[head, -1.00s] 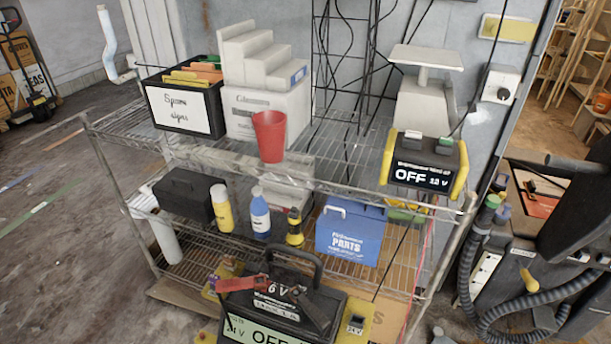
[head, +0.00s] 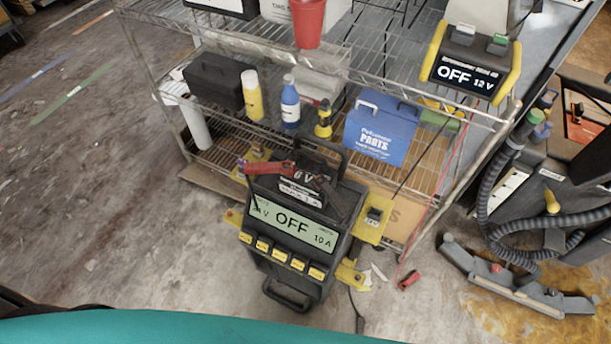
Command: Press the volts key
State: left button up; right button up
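A large black and yellow battery charger (head: 290,285) stands on the floor in front of the wire shelf in the head view. Its green-lit display (head: 293,224) reads a voltage that looks like 24 V at left, OFF in the middle and 10 A at right. A row of several yellow keys (head: 279,255) runs below the display. Their labels are too small to read, so I cannot tell which one is the volts key. Red and dark clamps (head: 270,168) lie on the charger's top by its handle. Neither of my grippers is in view.
The wire shelf (head: 465,195) stands behind the charger. A smaller charger (head: 467,73) on it reads OFF and 12 V. A blue parts box (head: 375,135) sits on the lower shelf. Grey hoses (head: 487,180) and a floor nozzle (head: 515,280) lie at right. The floor (head: 130,230) at left is clear.

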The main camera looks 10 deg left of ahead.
aim_at(244, 235)
jog(key=k+u, duration=0.15)
jog(key=u, duration=0.3)
jog(key=k+l+u, duration=0.1)
jog(key=u, duration=0.35)
